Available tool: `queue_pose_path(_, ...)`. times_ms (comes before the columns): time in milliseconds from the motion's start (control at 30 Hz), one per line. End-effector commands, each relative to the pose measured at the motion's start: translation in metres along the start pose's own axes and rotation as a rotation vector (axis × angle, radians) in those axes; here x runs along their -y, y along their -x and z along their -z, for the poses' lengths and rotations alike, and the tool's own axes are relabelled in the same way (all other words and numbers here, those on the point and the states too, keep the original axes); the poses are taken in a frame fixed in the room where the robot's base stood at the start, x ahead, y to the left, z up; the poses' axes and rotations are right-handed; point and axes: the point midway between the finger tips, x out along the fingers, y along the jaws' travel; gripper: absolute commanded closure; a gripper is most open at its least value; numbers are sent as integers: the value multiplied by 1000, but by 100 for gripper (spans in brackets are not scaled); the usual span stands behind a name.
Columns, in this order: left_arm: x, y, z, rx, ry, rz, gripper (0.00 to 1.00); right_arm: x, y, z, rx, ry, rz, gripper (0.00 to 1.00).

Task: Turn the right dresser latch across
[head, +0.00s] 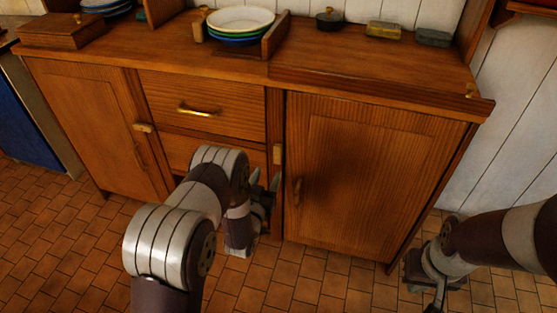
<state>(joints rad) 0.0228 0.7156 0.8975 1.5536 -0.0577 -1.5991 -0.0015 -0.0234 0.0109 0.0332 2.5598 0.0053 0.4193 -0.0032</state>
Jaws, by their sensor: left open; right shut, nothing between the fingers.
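The wooden dresser (215,74) stands against the wall. Its right latch (277,154) is a small light wooden piece, standing upright on the post beside the right door (375,175). The left latch (144,127) lies roughly level at the edge of the left door (95,120). My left gripper (272,186) is open, in front of the dresser just below the right latch, and looks apart from it. Part of it is hidden by my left arm. My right gripper (434,302) is shut and empty, low over the floor at the right.
A drawer with a brass handle (198,110) sits between the doors. The right door has a wooden pull (297,191). On top are stacked plates (240,20), a dark pot (329,19), a wooden box (64,31) and small blocks. The tiled floor (325,275) in front is clear.

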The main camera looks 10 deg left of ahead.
Motion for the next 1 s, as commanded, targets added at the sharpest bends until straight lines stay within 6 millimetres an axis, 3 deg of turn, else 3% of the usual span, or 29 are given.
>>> queue_pose_path(100, 0, -32, -4, -3, 0, 0, 49, 0, -10, -1, 0, 0, 0, 100)
queue_pose_path(300, 0, -74, -3, 0, 1, 1, 49, 0, -19, -2, 0, 0, 0, 100)
queue_pose_path(500, 0, -91, -1, 2, 0, 1, 49, 0, -21, -3, 0, 0, 0, 100)
queue_pose_path(733, 0, -92, -1, 3, 0, 1, 49, 0, -21, -3, 0, 0, 0, 100)
queue_pose_path(900, 0, -91, -1, 3, 0, 1, 100, 0, -21, -3, 0, 0, 0, 100)
queue_pose_path(1000, 0, -91, -1, 3, 0, 1, 100, 0, -21, -3, 0, 0, 0, 100)
